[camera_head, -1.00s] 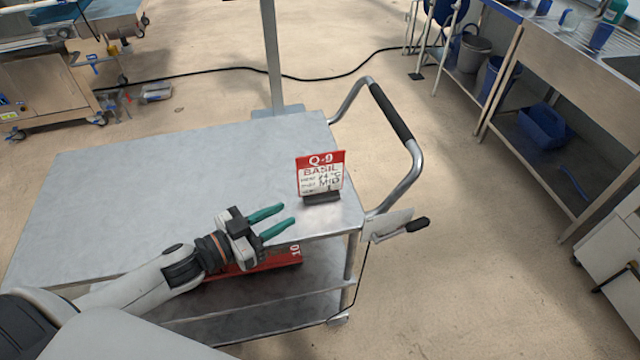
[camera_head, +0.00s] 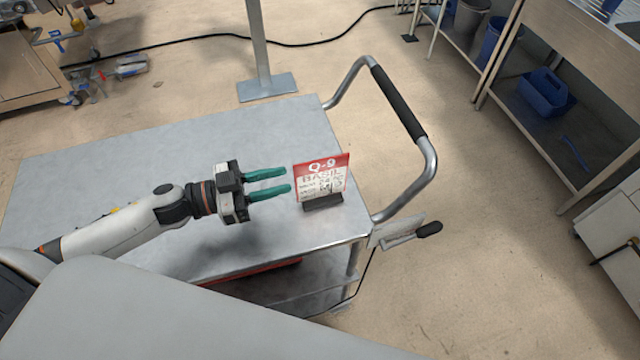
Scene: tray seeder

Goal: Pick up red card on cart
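The red and white card (camera_head: 321,177), marked "Q-9 BASIL", stands upright in a dark holder (camera_head: 322,202) near the right end of the cart's (camera_head: 110,165) grey top. My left gripper (camera_head: 289,180) is over the cart top just left of the card. Its two green fingers are apart, point right at the card and hold nothing. The fingertips are close to the card's left edge; I cannot tell whether they touch it. My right gripper is not in view.
The cart's curved handle (camera_head: 430,165) rises at its right end, with a small plate and black-gripped lever (camera_head: 428,229) below. A metal post (camera_head: 259,50) stands behind. A red item (camera_head: 255,271) shows under the cart top. The cart top left of the card is mostly clear.

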